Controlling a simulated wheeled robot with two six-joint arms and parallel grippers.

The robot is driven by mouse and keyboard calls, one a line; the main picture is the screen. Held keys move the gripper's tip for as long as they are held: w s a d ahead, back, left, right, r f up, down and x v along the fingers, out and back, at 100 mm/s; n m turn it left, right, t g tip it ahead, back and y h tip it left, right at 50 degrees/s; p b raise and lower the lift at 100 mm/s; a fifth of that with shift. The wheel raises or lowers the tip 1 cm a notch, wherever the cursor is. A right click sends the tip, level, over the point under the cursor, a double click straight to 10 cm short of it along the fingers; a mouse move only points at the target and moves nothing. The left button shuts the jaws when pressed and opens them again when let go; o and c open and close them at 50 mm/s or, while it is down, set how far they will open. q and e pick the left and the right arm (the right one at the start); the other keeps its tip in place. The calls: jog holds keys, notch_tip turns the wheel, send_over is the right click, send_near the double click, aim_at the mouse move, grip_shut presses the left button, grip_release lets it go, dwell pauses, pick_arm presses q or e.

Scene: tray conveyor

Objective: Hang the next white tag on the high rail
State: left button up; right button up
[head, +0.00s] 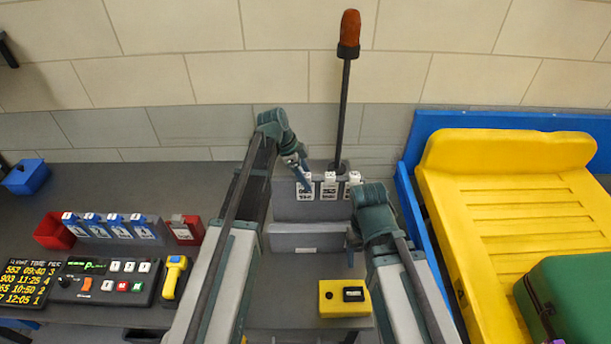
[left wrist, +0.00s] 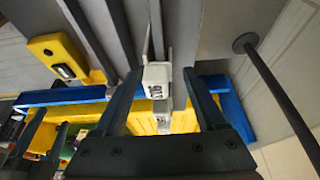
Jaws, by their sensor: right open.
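Several white tags with dark print hang in a row along the upper edge of a grey stand: a left one (head: 305,190), a middle one (head: 329,187) and a right one (head: 353,179). My left gripper (head: 304,178) points down at the left tag. In the left wrist view a white tag (left wrist: 157,79) lies between my left fingers (left wrist: 163,75), with a gap on its right; the fingers look apart. Another white tag (left wrist: 163,118) shows behind it. My right gripper (head: 350,256) is small and partly hidden below its wrist, in front of the stand. I cannot tell which edge is the high rail.
A tall rod with an orange top (head: 349,30) rises behind the stand. A yellow box (head: 329,306) lies in front. Blue tags (head: 92,226) and a red bin (head: 50,236) stand left. A yellow tray (head: 490,180) with a green case (head: 575,300) is right.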

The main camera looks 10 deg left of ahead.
pick_arm(q)
jog(key=shift+r, duration=0.15)
jog(key=p+v, duration=1.2)
jog(key=v, duration=0.1)
jog(key=shift+a+r+p, duration=0.15)
jog(key=shift+r+p, duration=0.1)
jog(key=shift+p, duration=0.1)
jog(key=s+d+f+n+y+b, duration=0.2)
jog(key=s+d+f+n+b, duration=0.2)
jog(key=s+f+b, duration=0.1)
jog(key=s+d+f+n+y+b, duration=0.2)
jog(key=s+d+f+n+b, duration=0.2)
jog(key=s, duration=0.6)
jog(key=s+d+f+n+g+y+b, duration=0.1)
jog(key=s+d+f+n+b, duration=0.2)
jog(key=s+f+b, duration=0.4)
notch_tip(320, 180, down, 2)
jog(key=shift+s+d+f+n+y+b, duration=0.15)
jog(key=shift+s+d+n+y+b, duration=0.2)
jog(key=shift+d, duration=0.5)
